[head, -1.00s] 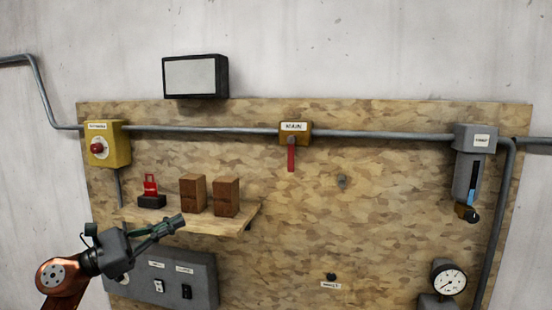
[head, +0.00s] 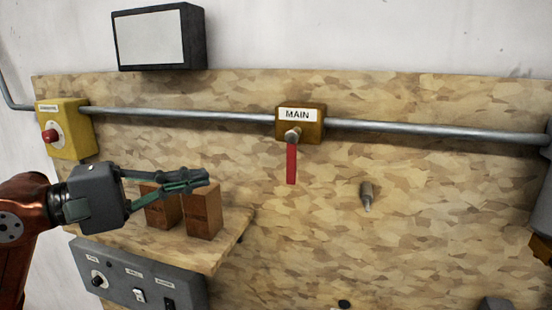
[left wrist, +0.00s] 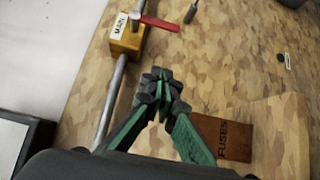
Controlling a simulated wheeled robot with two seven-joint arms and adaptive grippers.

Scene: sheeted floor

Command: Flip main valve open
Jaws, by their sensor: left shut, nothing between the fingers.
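The main valve (head: 301,122) is a brass-coloured block labelled MAIN, set in the grey pipe on the wooden board. Its red handle (head: 291,164) hangs straight down, across the pipe's line. The valve block (left wrist: 128,38) and red handle (left wrist: 160,23) also show at the top of the left wrist view. My left gripper (head: 205,178) is shut and empty, left of the valve and lower than it, in front of the brown blocks. In the left wrist view its fingertips (left wrist: 160,82) are together, apart from the handle. My right gripper is not in view.
Two brown blocks (head: 203,212) stand on a wooden shelf (head: 226,250) under my left gripper. A yellow box with a red button (head: 66,130) is at left. A grey switch panel (head: 125,280) is below. A metal peg (head: 367,196) sticks out right of the handle.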

